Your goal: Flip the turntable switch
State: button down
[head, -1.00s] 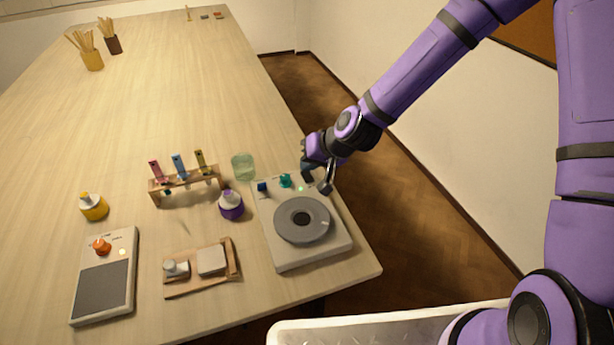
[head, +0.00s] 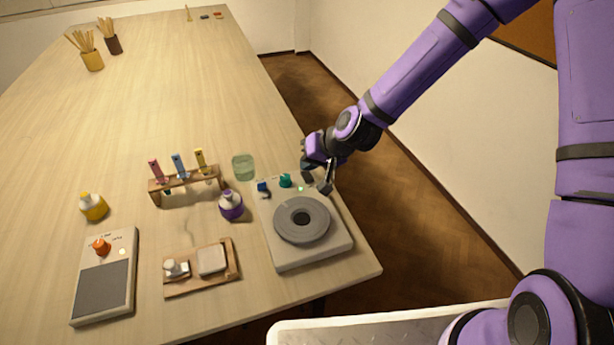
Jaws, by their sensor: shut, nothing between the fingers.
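The turntable (head: 337,240) is a pale box with a grey round platter (head: 302,219) near the table's front right corner. Along its back edge are a blue part (head: 262,186), a teal knob (head: 285,181) and a small lit green light (head: 301,188). My gripper (head: 325,190) is shut and empty at the back right corner of the turntable, just right of the green light. The gripper hides that corner, and I cannot make out the switch there or whether the fingers touch it.
A green glass (head: 243,167) stands behind the turntable. A purple bottle (head: 231,205), a test tube rack (head: 187,187), a wooden tray (head: 203,284), a yellow bottle (head: 93,206) and a device with an orange knob (head: 128,265) stand to its left. The table's far middle is clear.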

jog(key=shift+f, duration=0.15)
dwell(0.4)
jog(key=shift+f, duration=0.3)
dwell(0.4)
jog(key=shift+s+d+f, duration=0.15)
jog(key=shift+s+f, duration=0.15)
jog(key=shift+f, duration=0.05)
dwell(0.4)
jog(key=shift+r, duration=0.1)
jog(key=shift+w+a+r, duration=0.2)
jog(key=shift+w+r, duration=0.1)
jog(key=shift+r, duration=0.1)
jog(key=shift+w+r, duration=0.1)
jog(key=shift+r, duration=0.15)
jog(key=shift+w+a+r, duration=0.1)
jog(key=shift+w+r, duration=0.05)
jog(key=shift+r, duration=1.05)
jog(key=shift+w+r, duration=0.1)
jog(key=shift+r, duration=1.05)
